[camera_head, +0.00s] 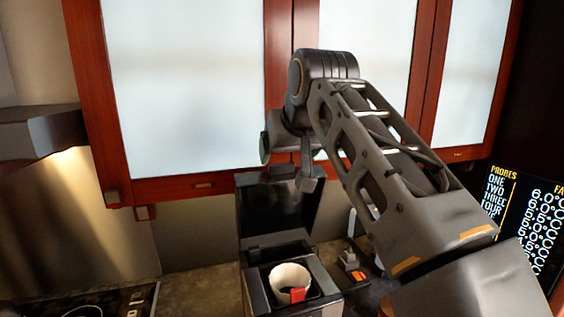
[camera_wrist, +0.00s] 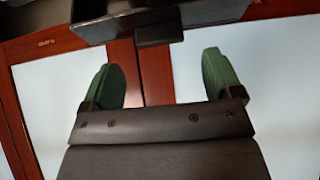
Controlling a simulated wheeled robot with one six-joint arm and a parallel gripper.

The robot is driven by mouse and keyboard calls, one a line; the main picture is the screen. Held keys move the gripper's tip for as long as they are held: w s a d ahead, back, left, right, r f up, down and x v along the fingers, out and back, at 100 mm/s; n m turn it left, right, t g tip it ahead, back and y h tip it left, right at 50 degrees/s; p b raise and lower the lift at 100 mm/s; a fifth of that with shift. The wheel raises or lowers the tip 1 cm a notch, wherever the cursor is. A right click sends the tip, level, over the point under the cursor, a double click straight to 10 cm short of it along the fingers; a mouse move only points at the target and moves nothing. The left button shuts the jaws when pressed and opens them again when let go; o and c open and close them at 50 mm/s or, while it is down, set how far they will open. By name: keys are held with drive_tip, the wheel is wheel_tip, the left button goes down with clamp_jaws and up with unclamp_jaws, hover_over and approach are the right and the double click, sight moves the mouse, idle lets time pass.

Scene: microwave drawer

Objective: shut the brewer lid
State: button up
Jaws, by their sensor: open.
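The black brewer (camera_head: 258,292) stands on the counter in the head view. Its dark lid (camera_head: 270,212) stands raised, roughly upright, at the back. A white cup (camera_head: 290,276) with a red patch sits in the brewer's front opening. In the wrist view my gripper (camera_wrist: 160,65) is open, its two green fingers apart with nothing between the tips. A dark body, seemingly the lid (camera_wrist: 100,28), with a block-like tab (camera_wrist: 160,27) lies just beyond the fingers, apart from them. In the head view my wrist is above the lid and mostly hides the fingers.
Red-framed wall cabinets (camera_head: 180,80) with pale panels stand close behind and above the lid. A small device (camera_head: 350,262) stands right of the brewer. A dark display (camera_head: 530,225) is at far right, and a stove (camera_head: 115,304) at lower left.

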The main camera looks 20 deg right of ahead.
sight(283, 165)
drive_tip(key=shift+x, duration=2.25)
